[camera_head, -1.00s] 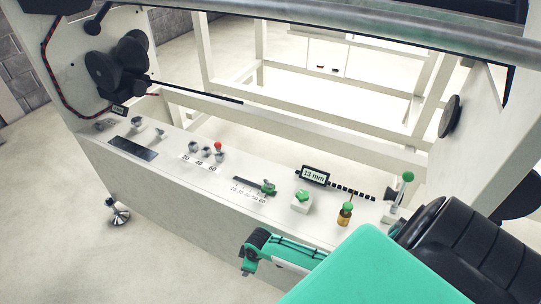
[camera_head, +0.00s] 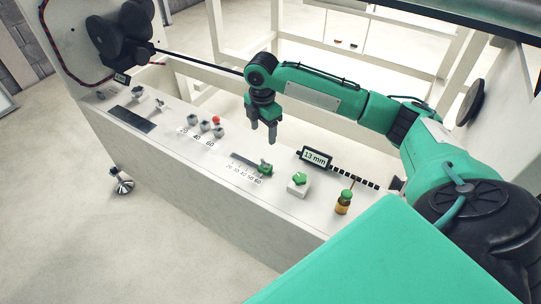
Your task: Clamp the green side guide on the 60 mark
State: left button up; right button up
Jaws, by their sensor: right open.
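The green side guide (camera_head: 265,169) sits at the right end of its slotted scale (camera_head: 243,174) on the white panel, by the 60 mark. I cannot tell whether it is clamped or exactly on the mark. My right gripper (camera_head: 262,138) hangs above and just behind the guide, fingers pointing down, open and empty. It looks apart from the guide. My left gripper is not in view.
Right of the guide are a green knob on a white block (camera_head: 298,184), a 13 mm display (camera_head: 314,158) and a green-capped amber bottle (camera_head: 344,202). Left are several grey knobs, one red-topped (camera_head: 216,121), and a dark screen (camera_head: 131,118).

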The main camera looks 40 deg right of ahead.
aim_at(265, 161)
jog(key=f, duration=1.3)
jog(key=shift+d+f, duration=0.15)
jog(key=shift+d, duration=0.1)
jog(key=c, duration=1)
